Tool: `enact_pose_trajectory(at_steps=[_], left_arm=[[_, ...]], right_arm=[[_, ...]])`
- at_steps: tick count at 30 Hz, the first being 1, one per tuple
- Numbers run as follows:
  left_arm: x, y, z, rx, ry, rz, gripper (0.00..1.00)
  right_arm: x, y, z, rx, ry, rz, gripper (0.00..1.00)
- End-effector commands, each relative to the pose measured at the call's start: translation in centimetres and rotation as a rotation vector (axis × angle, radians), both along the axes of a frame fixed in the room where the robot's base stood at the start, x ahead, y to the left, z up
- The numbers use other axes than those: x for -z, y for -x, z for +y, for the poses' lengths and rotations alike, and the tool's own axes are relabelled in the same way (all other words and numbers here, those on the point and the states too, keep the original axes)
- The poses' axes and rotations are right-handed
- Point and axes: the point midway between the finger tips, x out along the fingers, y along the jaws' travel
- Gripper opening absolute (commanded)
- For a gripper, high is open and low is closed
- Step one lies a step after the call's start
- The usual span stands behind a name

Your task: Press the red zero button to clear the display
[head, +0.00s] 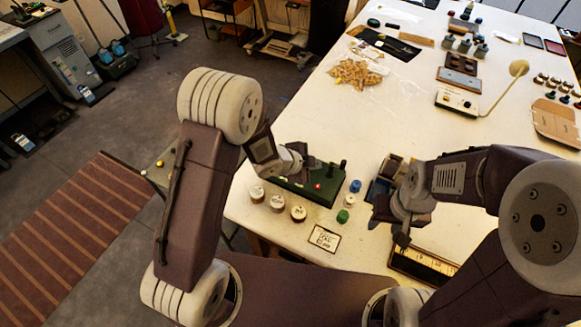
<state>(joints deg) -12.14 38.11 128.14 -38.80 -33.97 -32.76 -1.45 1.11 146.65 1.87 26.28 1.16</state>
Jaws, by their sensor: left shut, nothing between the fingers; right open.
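A dark green box (326,198) stands near the table's front left edge. A small red button (317,185) shows on its top. A display cannot be made out; my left gripper covers part of the box. My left gripper (312,173) is shut and empty, above the box and just behind the red button in the picture. Whether it touches the box cannot be told. My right gripper (388,229) is open and empty, to the right of the box near the front of the table.
Several white jars (277,203) stand in front of the box. A blue-capped bottle (355,186) and a green-capped one (343,215) stand to its right. A framed card (324,239) lies at the front edge. The table's middle is mostly clear.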

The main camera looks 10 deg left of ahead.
Motion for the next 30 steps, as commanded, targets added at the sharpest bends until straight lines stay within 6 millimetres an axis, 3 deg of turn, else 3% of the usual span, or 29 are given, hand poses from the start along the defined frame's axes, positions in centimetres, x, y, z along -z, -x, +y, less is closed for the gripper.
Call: enact_pose_trajectory(at_steps=[16, 30], left_arm=[[0.6, 0.0, -0.4, 0.016, 0.003, -0.008, 0.00], [7.0, 0.1, -0.4, 0.015, 0.004, -0.007, 0.00]], right_arm=[[0.5, 0.0, 0.0, 0.000, 0.000, 0.000, 0.43], [5.8, 0.1, -0.1, 0.000, 0.000, 0.000, 0.43]])
